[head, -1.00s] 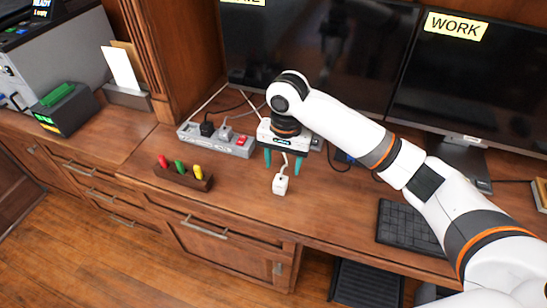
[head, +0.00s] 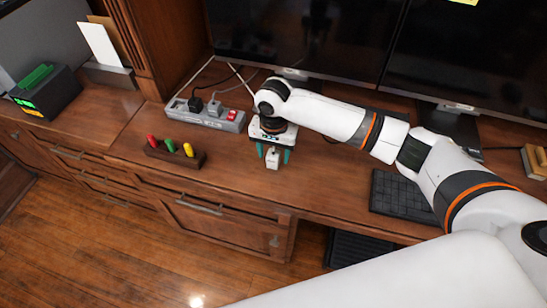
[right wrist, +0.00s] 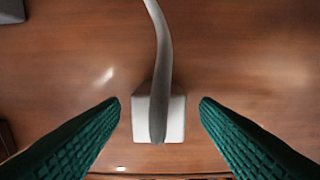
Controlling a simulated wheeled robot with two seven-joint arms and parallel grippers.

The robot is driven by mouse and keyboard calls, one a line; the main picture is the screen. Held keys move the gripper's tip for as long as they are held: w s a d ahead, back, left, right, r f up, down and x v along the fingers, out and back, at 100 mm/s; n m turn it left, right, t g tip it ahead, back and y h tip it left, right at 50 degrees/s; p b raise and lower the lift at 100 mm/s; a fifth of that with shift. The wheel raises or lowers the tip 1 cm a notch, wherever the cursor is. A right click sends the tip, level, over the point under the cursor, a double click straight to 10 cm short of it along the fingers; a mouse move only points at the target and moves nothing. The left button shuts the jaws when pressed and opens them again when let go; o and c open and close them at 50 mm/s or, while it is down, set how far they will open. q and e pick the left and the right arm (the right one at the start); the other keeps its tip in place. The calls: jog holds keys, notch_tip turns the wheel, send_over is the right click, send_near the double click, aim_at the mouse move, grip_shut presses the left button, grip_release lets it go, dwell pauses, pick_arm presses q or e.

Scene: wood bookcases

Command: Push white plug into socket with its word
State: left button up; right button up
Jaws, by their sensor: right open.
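The white plug (head: 272,160) rests on the desk near its front edge. In the right wrist view the plug (right wrist: 172,118) sits between the two teal fingers, with a gap on each side and its pale cord running toward the top of the picture. My right gripper (head: 274,154) is open over the plug. The grey power strip (head: 222,124) lies behind and left of it, holding a black plug (head: 196,104) and a grey plug (head: 214,107), with a red switch (head: 232,115) at its right end. No word is readable on it. My left gripper is not in view.
A wooden rack (head: 160,154) with red, green and yellow pegs stands left of my right gripper. Two dark monitors (head: 300,40) stand behind. A keyboard (head: 402,196) lies to the right. A yellow label (head: 466,2) is cut off at the top. Desk between rack and gripper is clear.

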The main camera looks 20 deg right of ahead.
jog(key=shift+f, duration=0.7)
jog(key=c, duration=1.1)
jog(key=shift+o, duration=0.2)
jog(key=shift+r, duration=0.1)
